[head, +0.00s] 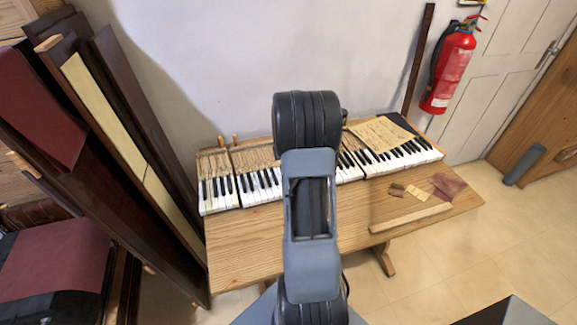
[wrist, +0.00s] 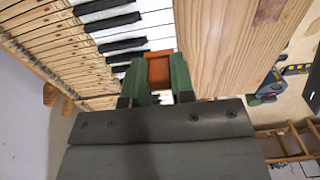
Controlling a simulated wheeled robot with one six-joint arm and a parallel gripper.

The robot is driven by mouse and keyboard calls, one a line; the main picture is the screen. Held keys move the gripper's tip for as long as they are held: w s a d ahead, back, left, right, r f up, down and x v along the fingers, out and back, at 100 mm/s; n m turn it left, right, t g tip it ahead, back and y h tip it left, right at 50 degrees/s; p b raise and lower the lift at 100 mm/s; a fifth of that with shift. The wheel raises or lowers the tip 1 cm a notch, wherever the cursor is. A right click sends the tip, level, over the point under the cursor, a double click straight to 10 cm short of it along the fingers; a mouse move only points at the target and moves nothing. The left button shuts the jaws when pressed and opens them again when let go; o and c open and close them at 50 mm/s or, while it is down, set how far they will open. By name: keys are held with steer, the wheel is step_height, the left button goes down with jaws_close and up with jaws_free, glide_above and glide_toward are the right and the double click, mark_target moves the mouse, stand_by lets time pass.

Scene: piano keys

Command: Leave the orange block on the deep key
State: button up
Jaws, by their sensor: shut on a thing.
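An orange block (wrist: 158,71) is held between the green fingers of my gripper (wrist: 156,76) in the wrist view. The block is over or at the front ends of the white piano keys (wrist: 158,32), close to the wooden table edge strip. I cannot tell whether it touches a key. In the head view my arm hides the gripper, the block and the middle of the keyboard (head: 221,192). I cannot tell which key is the deep key.
The keyboard lies on a wooden table (head: 245,245), with bare wood in front of it. Paper sheets (head: 380,133) lie over its right part. Small scraps and a wooden strip (head: 411,217) lie at the table's right. Dark panels (head: 130,170) lean at the left.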

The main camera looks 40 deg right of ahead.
steer(key=shift+f+b, duration=2.85)
steer(key=shift+f, duration=1.45)
steer(key=shift+f+b, duration=0.75)
steer(key=shift+f, duration=0.25)
steer(key=shift+r, duration=0.1)
steer(key=o, duration=0.5)
steer(key=shift+r+p, duration=0.85)
steer(key=shift+r, duration=0.3)
steer(key=o, duration=0.5)
steer(key=shift+o, duration=0.2)
